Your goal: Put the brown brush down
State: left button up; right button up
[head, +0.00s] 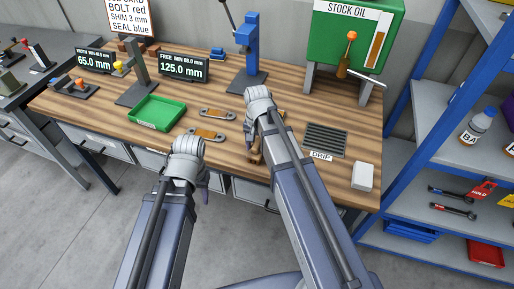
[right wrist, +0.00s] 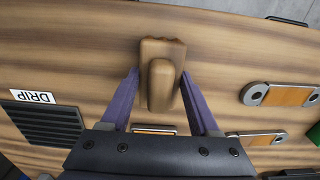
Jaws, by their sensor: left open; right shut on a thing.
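The brown brush (right wrist: 160,62) shows in the right wrist view as a wooden block with a rounded handle, over the wooden bench top. My right gripper (right wrist: 160,84) is shut on it, a purple finger at each side of the handle. In the head view the brush (head: 254,157) is partly hidden by my right arm, near the bench's front edge. I cannot tell whether it touches the bench top. My left gripper (head: 204,189) is open and empty at the bench's front edge, mostly hidden behind its own wrist.
The drip grate (head: 324,140) and a white block (head: 362,176) are to the right of the brush. Metal links with orange middles (head: 207,135) and a green tray (head: 159,112) are to the left. A blue press (head: 248,50) stands behind.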

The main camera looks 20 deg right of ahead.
aim_at(257, 144)
jog(key=shift+f, duration=0.2)
jog(key=o, duration=1.3)
jog(key=shift+r, duration=0.1)
notch_tip(257, 144, up, 12)
jog(key=p, duration=1.2)
jog(key=s+a+n, duration=0.3)
jog(key=s, duration=0.1)
jog(key=s+a+n, duration=0.4)
jog(key=s, duration=0.1)
jog(key=s+a+n+h, duration=0.1)
jog(key=s+a+n, duration=0.2)
jog(key=s, duration=0.2)
jog(key=shift+s+a+r+n, duration=0.15)
jog(key=shift+a+r+n, duration=0.05)
jog(key=shift+n, duration=0.1)
notch_tip(257, 144, down, 7)
jog(key=b, duration=0.6)
jog(key=shift+r+b, duration=0.1)
jog(key=shift+b, duration=0.25)
